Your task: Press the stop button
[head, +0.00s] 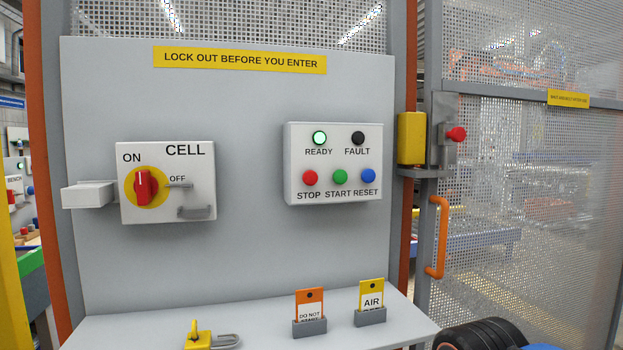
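The red STOP button (310,177) is at the lower left of a white control box (294,150) on the grey panel, in the head view. Beside it to the right are the green START button (340,177) and the blue RESET button (368,176). Above them, the READY lamp (319,138) glows green and the FAULT lamp (358,138) is dark. Nothing covers or touches the STOP button. My gripper is not in view; a dark ribbed and blue part, likely of my arm, shows at the bottom right edge.
Left on the panel is a CELL switch (146,187), its red handle upright. A shelf (250,325) below carries a yellow padlock (197,338) and orange (310,299) and yellow (371,291) tags in holders. A mesh door (540,190) with orange handle (439,237) stands right.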

